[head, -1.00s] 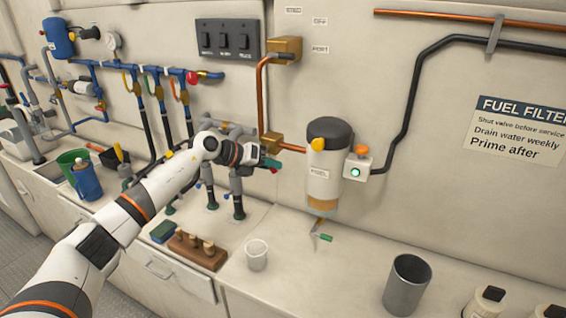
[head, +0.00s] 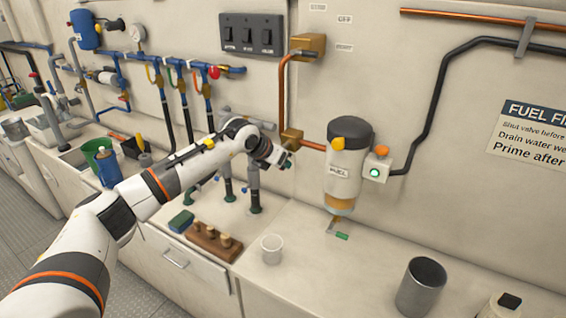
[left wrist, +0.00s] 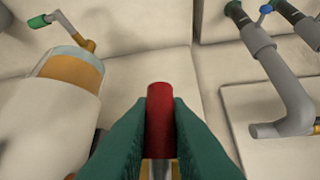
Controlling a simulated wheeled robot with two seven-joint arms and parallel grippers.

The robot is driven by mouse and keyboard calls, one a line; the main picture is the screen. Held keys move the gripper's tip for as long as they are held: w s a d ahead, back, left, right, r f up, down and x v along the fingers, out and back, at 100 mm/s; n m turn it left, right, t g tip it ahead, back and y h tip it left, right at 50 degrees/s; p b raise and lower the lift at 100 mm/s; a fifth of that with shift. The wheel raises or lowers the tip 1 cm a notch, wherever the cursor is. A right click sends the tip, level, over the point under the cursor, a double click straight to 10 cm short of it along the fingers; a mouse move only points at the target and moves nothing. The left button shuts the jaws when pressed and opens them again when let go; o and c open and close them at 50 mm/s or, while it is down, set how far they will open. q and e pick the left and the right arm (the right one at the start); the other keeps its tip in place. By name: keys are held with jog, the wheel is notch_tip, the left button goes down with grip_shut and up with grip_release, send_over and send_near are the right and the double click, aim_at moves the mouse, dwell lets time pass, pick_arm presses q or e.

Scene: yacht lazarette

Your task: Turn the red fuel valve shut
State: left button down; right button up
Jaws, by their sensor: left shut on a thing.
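The red valve handle (left wrist: 160,118) shows in the left wrist view as a short red cylinder between the two green fingers. My left gripper (left wrist: 160,140) is shut on it. In the head view my left gripper (head: 287,162) is beside the copper fuel line, left of the filter, angled down to the right. There the handle is hidden by the gripper. The brass fitting (head: 292,136) on the copper line is just above the fingers. The valve's body is mostly hidden, so I cannot tell its exact angle. My right gripper is out of view.
The fuel filter (head: 345,165) hangs right of the gripper, with a switch box (head: 377,170) beside it. Grey pipes (head: 254,188) rise close below my wrist. A white cup (head: 272,249), a wooden peg block (head: 214,242) and a metal cup (head: 421,287) stand on the counter.

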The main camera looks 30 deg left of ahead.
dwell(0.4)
pick_arm(q)
jog(key=c, duration=1.4)
grip_release()
jog(key=shift+b+v, duration=1.9)
jog(key=shift+v, duration=4.1)
